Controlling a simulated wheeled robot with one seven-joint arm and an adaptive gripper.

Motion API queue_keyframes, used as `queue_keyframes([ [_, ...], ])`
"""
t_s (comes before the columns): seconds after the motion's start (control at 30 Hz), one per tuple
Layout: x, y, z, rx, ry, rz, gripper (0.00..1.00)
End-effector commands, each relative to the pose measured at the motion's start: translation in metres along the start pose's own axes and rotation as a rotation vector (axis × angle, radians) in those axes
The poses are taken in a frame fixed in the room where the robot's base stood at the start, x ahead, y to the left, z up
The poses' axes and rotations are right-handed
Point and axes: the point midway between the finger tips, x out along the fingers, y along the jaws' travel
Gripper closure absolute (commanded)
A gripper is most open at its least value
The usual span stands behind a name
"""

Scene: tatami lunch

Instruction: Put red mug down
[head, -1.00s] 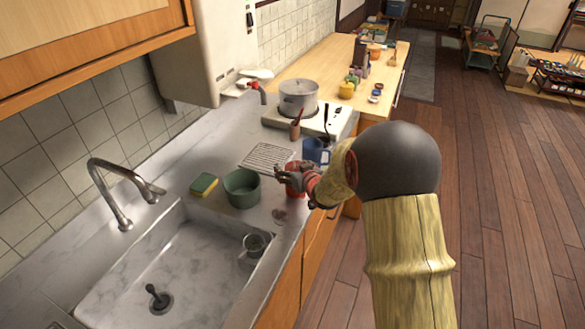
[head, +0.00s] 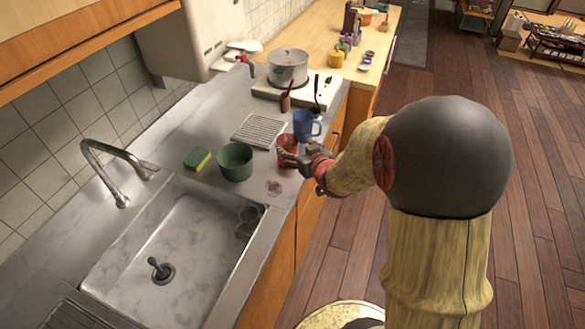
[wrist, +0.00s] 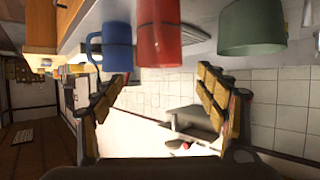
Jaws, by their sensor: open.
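The red mug (head: 288,145) stands on the counter near its front edge, between the green pot (head: 235,161) and the blue mug (head: 304,124). My gripper (head: 289,158) is open beside the red mug, on the side toward the floor, and partly hides it. In the wrist view, which is upside down, the red mug (wrist: 158,35) stands upright on the counter. It is beyond my spread fingers (wrist: 160,92), and nothing is between them. The blue mug (wrist: 110,50) is close beside it there.
The sink (head: 185,240) lies left of my gripper, with a faint glass-like cup (head: 248,220) in it. A sponge (head: 197,159), a drying rack (head: 259,131) and a small clear item (head: 273,187) are on the counter. A stove with a lidded pot (head: 288,68) stands behind.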

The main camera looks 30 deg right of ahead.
Motion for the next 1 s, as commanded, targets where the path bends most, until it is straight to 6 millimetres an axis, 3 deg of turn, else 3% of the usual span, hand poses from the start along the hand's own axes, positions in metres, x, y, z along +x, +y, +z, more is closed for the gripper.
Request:
queue_keyframes([
  [0.17,-0.040,-0.018,-0.036,-0.044,-0.099,0.057,0.27],
  [0.33,-0.112,-0.051,-0.053,-0.059,-0.252,0.086,0.27],
  [0.47,-0.180,-0.082,-0.047,-0.057,-0.378,0.061,0.27],
  [0.6,-0.253,-0.114,-0.029,-0.060,-0.507,-0.003,0.27],
  [0.7,-0.294,-0.131,-0.015,-0.067,-0.579,-0.053,0.27],
  [0.83,-0.326,-0.143,-0.001,-0.075,-0.638,-0.096,0.27],
  [1.0,-0.336,-0.146,0.004,-0.079,-0.661,-0.110,0.27],
])
